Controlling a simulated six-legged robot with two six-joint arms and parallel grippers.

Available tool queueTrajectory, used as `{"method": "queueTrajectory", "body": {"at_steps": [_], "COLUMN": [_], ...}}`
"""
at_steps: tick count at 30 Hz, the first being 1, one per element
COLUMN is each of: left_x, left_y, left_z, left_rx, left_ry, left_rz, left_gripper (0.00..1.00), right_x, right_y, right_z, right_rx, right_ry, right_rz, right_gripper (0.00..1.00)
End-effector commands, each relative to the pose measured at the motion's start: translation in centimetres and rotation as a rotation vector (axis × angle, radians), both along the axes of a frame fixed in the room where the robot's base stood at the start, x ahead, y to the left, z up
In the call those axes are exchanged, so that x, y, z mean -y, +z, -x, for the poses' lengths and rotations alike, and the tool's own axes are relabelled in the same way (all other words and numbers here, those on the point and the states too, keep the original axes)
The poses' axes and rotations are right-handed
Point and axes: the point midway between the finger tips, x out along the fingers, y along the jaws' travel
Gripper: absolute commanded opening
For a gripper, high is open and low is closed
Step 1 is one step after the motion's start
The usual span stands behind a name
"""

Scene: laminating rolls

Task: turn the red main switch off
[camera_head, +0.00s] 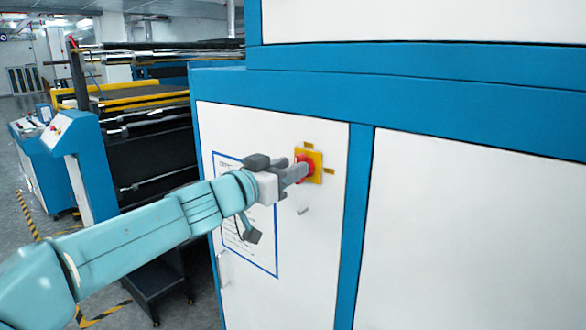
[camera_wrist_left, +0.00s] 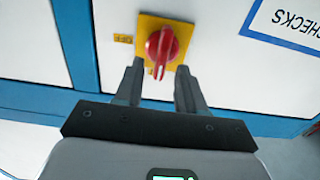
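The red main switch (camera_head: 307,165) sits on a yellow plate (camera_head: 315,173) on the white cabinet door. It also shows in the left wrist view as a red knob (camera_wrist_left: 161,47) with its handle pointing toward my gripper. My left gripper (camera_head: 298,168) reaches in from the left, its fingers at the switch and hiding part of it. In the left wrist view the left gripper (camera_wrist_left: 158,84) is open, with the lower end of the red handle at the gap between its fingertips. I cannot tell whether the fingers touch it. My right gripper is in neither view.
A blue-framed notice (camera_head: 230,170) is on the door, partly behind my arm. A small door handle (camera_head: 303,211) is below the switch. Laminating machinery (camera_head: 140,120) and a control console (camera_head: 75,150) stand at the left. Hazard tape marks the floor.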

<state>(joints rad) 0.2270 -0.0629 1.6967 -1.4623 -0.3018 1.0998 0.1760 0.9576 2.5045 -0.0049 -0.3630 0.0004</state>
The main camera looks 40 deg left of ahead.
Motion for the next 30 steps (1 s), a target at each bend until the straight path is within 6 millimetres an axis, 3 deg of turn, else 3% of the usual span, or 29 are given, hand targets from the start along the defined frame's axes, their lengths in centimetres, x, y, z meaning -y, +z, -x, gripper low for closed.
{"method": "queueTrajectory", "body": {"at_steps": [5,14,18,30], "left_x": [0.2,0.2,0.1,0.2], "left_y": [0.1,0.1,0.1,0.2], "left_z": [-1.6,-1.9,-1.8,-1.8], "left_rx": [0.002,0.001,0.001,0.005], "left_ry": [-0.001,0.000,0.000,0.000], "left_rz": [0.000,0.000,0.000,-0.038], "left_gripper": [0.39,0.39,0.00,0.00], "right_x": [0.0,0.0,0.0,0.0], "right_y": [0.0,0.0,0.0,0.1], "right_z": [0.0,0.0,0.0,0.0], "right_rx": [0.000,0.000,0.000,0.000], "right_ry": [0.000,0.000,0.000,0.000], "right_rz": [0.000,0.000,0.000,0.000], "right_gripper": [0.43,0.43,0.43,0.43]}}
